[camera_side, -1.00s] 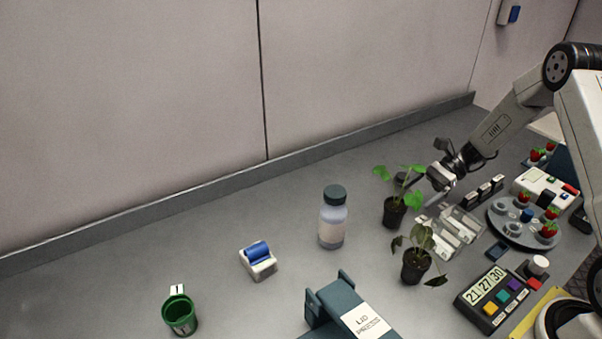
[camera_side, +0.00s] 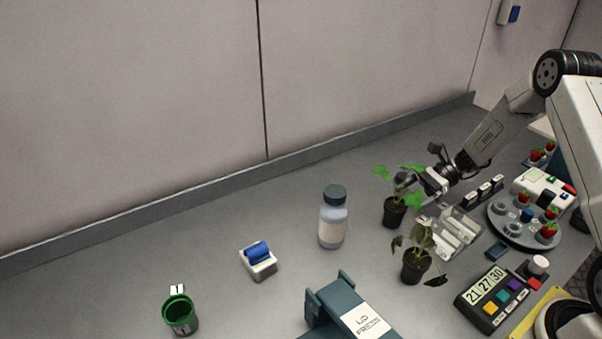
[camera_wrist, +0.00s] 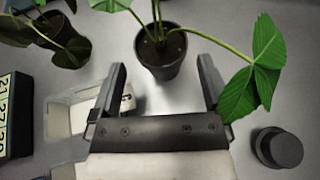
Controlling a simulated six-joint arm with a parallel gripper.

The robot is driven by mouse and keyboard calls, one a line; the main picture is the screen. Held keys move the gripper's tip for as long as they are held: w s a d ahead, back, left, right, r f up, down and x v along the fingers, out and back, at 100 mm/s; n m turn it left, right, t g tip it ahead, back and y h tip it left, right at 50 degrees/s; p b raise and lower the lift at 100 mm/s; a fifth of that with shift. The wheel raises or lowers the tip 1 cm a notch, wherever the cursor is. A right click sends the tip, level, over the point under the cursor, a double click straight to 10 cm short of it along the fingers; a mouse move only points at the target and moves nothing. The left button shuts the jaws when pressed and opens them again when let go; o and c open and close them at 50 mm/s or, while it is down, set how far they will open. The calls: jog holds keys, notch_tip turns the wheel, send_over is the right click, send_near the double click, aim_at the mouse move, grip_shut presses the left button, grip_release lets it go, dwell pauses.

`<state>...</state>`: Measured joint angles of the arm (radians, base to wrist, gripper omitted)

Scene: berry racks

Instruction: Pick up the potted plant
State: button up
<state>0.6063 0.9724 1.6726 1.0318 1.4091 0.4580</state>
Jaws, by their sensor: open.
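A potted plant with bright green leaves in a black pot (camera_side: 394,213) stands upright on the bench in the side view. In the wrist view its pot (camera_wrist: 161,60) is just beyond my gripper (camera_wrist: 162,82), roughly centred between the two fingers. My gripper (camera_side: 416,181) is open and empty, close on the right of this plant among its leaves. A second potted plant with darker, drooping leaves (camera_side: 415,266) stands nearer the camera. It also shows at the upper left of the wrist view (camera_wrist: 68,40).
A clear rack (camera_side: 455,232) is right of the plants. A white bottle with dark cap (camera_side: 333,220) stands left. A round berry rack (camera_side: 522,234) and timer (camera_side: 487,299) are at right. A dark round knob-like object (camera_wrist: 279,148) is beside my gripper.

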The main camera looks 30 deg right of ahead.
aim_at(398, 203)
jog(key=shift+x, duration=2.5)
jog(key=shift+r, duration=0.1)
jog(key=c, duration=1.1)
jog(key=shift+r, duration=0.1)
jog(key=shift+w+r, duration=0.1)
jog(key=shift+r, duration=0.65)
jog(key=s+a+r, duration=0.1)
jog(key=s+r, duration=1)
jog(key=s, duration=0.3)
jog(key=shift+a+r, duration=0.15)
jog(key=shift+a, duration=0.2)
